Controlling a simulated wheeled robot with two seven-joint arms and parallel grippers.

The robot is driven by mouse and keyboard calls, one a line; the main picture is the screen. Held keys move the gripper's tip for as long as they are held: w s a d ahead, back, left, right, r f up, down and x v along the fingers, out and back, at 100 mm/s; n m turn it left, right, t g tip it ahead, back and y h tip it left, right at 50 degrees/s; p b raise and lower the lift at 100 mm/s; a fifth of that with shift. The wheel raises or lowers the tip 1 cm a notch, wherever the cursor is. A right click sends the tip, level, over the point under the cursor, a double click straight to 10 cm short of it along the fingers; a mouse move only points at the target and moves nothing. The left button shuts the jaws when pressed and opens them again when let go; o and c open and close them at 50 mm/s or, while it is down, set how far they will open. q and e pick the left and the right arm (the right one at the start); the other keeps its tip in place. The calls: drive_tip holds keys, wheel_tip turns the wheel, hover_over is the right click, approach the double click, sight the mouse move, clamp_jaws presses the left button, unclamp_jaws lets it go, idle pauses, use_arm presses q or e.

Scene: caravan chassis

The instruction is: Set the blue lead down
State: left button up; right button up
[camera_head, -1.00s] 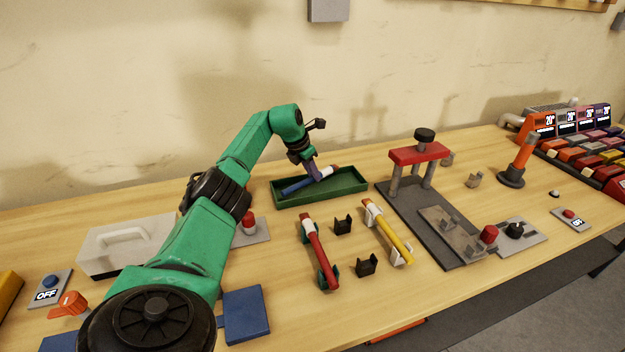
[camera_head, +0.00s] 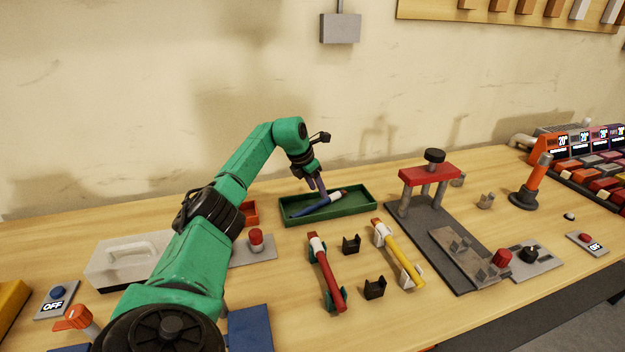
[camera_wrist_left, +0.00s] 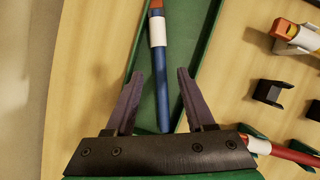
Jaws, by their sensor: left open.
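The blue lead (camera_head: 315,208) lies in the green tray (camera_head: 364,205), with a white band and an orange-red end. In the left wrist view the blue lead (camera_wrist_left: 163,87) runs lengthwise in the tray, between and beyond the fingertips. My left gripper (camera_head: 319,187) is over the tray. In the left wrist view the left gripper (camera_wrist_left: 160,75) is open, its two fingers apart on either side of the lead, with gaps to it. My right gripper is not in view.
A red lead (camera_head: 325,272) and a yellow lead (camera_head: 398,254) rest in holders in front of the tray. Black empty clips (camera_head: 351,244) stand between them. A press with a red top (camera_head: 430,174) stands to the right. A white case (camera_head: 128,258) is at the left.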

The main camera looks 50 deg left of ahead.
sight(310, 207)
use_arm(q)
drive_tip(key=v, duration=0.7)
